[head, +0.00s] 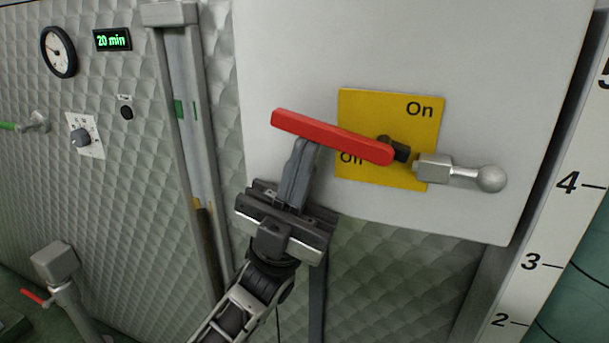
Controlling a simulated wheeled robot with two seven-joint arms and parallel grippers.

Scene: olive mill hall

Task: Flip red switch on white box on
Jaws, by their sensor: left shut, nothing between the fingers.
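The white box (290,50) fills the upper middle of the head view. On it is a yellow plate (425,130) with "On" at its top right and a second, partly covered label at its lower left. The red switch (330,134) is a long lever. It runs left from its dark pivot on the plate and tilts slightly up at its free end. My left gripper (305,148) is shut and empty. Its fingertips are just under the lever's left half, touching it or very close; I cannot tell which. My right gripper is not in view.
A silver ball-ended handle (465,173) sticks out right of the plate. A vertical gauge channel (185,110) stands left of the box. A dial (58,52), a "20 min" display (112,39) and a knob (81,137) sit on the quilted wall. A numbered scale (560,210) is at right.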

